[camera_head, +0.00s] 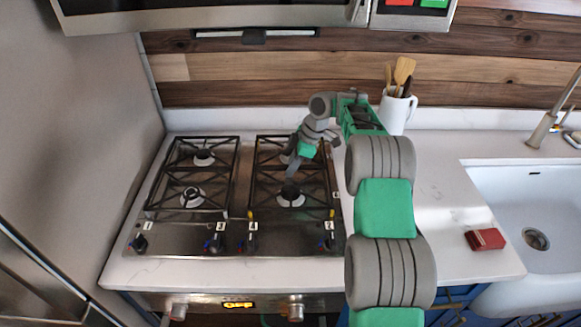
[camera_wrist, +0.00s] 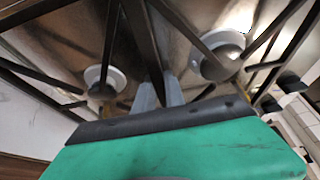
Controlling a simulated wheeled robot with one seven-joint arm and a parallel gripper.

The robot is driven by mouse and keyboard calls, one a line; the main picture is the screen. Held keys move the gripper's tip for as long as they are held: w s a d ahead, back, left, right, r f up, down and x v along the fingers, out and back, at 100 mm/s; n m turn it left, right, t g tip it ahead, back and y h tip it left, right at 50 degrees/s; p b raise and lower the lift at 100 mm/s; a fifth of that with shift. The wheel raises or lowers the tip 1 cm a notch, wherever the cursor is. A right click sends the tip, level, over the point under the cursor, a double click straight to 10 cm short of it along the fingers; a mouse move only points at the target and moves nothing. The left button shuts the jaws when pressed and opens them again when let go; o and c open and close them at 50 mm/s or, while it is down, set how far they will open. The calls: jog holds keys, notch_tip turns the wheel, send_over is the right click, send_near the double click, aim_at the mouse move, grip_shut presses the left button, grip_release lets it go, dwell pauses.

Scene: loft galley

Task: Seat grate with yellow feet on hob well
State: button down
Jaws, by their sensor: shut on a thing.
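The grate with yellow feet (camera_head: 253,180) is a black, open-barred frame over the right half of the steel hob. Yellow shows at its two front corners. My gripper (camera_head: 291,168) reaches down over its middle and is shut on one of its bars. In the wrist view the fingers (camera_wrist: 160,93) close on a dark bar (camera_wrist: 143,45), with two pale burners below. The right hob well (camera_head: 285,232) lies under the grate. I cannot tell whether all the feet touch the hob. The gripper hides part of the grate's back half.
A second black grate (camera_head: 148,190) sits on the left half of the hob. Knobs (camera_head: 138,244) line the hob's front. A utensil jug (camera_head: 397,110) stands behind my arm. A red block (camera_head: 485,239) lies by the sink (camera_head: 510,190). A hood (camera_head: 210,16) hangs above.

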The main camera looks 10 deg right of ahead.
jog(key=c, duration=1.3)
grip_release()
notch_tip(320, 180, up, 7)
jog(key=p, duration=0.6)
jog(key=shift+p, duration=0.3)
